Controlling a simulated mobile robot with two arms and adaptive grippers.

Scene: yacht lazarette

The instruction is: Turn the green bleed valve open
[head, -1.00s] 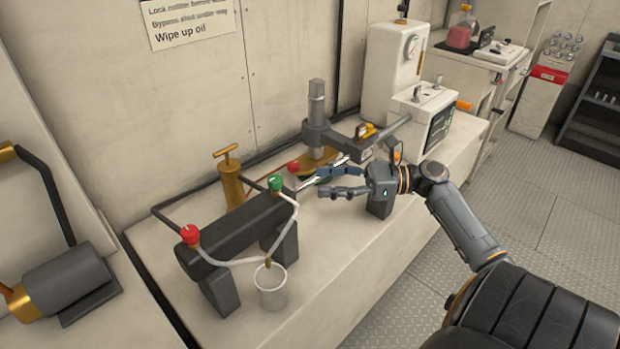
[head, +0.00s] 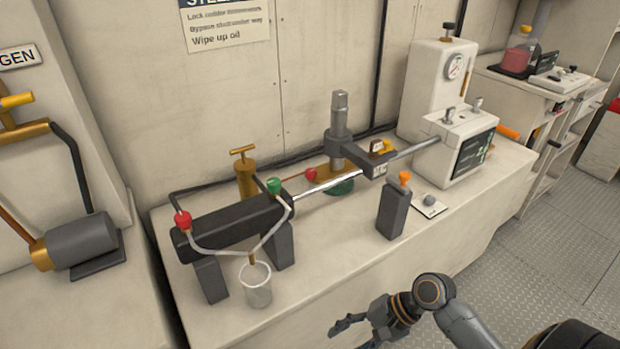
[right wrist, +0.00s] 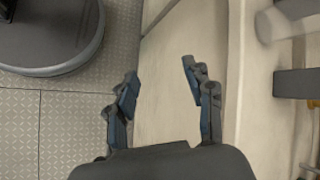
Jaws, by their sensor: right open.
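The green bleed valve (head: 274,186) is a small green knob on top of the right end of the dark horizontal cylinder (head: 226,226). A clear hose (head: 287,218) runs from below it toward a clear cup (head: 256,287) at the front of the bench. My right gripper (head: 345,328) is low in front of the bench, to the right of the cup and well apart from the valve. In the right wrist view its two fingers (right wrist: 160,88) are spread with nothing between them. My left gripper is not in view.
A red knob (head: 183,221) sits on the cylinder's left end. A brass pump (head: 245,176) stands behind it, and a dark post with an orange knob (head: 395,208) stands to the right. The bench top (head: 325,245) between cup and post is clear.

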